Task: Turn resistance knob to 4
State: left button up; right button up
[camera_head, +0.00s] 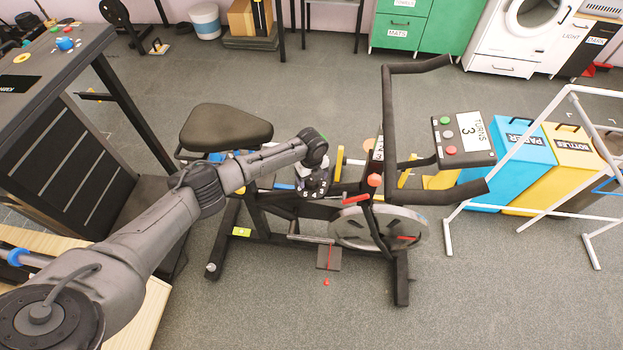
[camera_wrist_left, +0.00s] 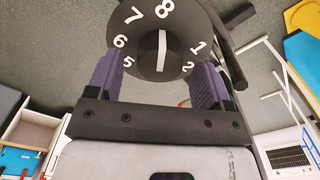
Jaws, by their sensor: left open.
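The resistance knob (camera_wrist_left: 160,62) shows in the left wrist view as a dark round dial with white numbers around a raised centre grip. A white line on the grip points up, close to the 8. The numbers 7, 8, 1, 2, 5 and 6 are readable; the 3 and 4 are hidden. My left gripper (camera_wrist_left: 157,76) is open, with one purple finger on each side of the knob's lower part. I cannot tell whether the fingers touch it. In the head view my left gripper (camera_head: 314,182) is at the exercise bike's frame (camera_head: 270,225), below and right of the saddle.
A dark desk (camera_head: 60,60) stands at left. Floor in front of the bike is mostly clear.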

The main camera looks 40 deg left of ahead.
pick_arm(q)
jog(key=shift+f, duration=0.7)
jog(key=shift+c, duration=0.5)
jog(key=c, duration=0.8)
jog(key=shift+n, duration=0.3)
